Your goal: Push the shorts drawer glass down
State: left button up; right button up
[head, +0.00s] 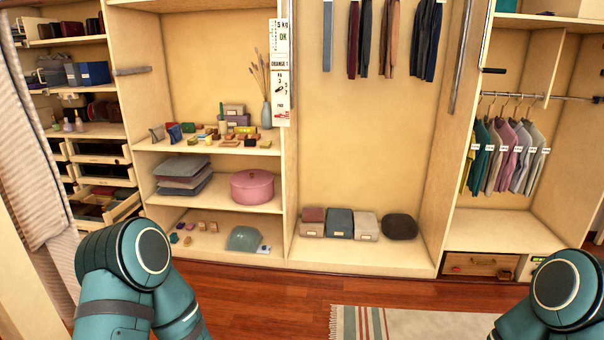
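A stack of pale wooden drawers stands at the far left. The upper drawer (100,159) shows a pale front below a dark opening. The middle drawer (107,182) looks much the same. The lower drawer (122,210) sticks out and holds dark and reddish folded items. I cannot tell which drawer is the shorts drawer, and no raised glass panel is clearly visible. Parts of my two arms show at the lower left and lower right. Neither gripper is in view.
A shelf unit (207,147) with folded cloths and a pink round box (252,187) stands right of the drawers. A curtain (27,150) hangs at the left edge. A striped rug (420,323) lies on the floor, with bare wood (262,300) beside it.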

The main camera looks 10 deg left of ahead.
aim_at(77, 208)
jog(key=i+u, duration=0.2)
jog(key=i, duration=0.5)
jog(key=i+l+u, duration=0.2)
jog(key=i, duration=0.5)
jog(key=i+u, duration=0.5)
jog(key=i+l+u, duration=0.2)
jog(key=i+u, duration=0.25)
jog(key=i, duration=0.25)
jog(key=i+l+u, duration=0.2)
jog(key=i, duration=0.25)
jog(key=j, duration=0.1)
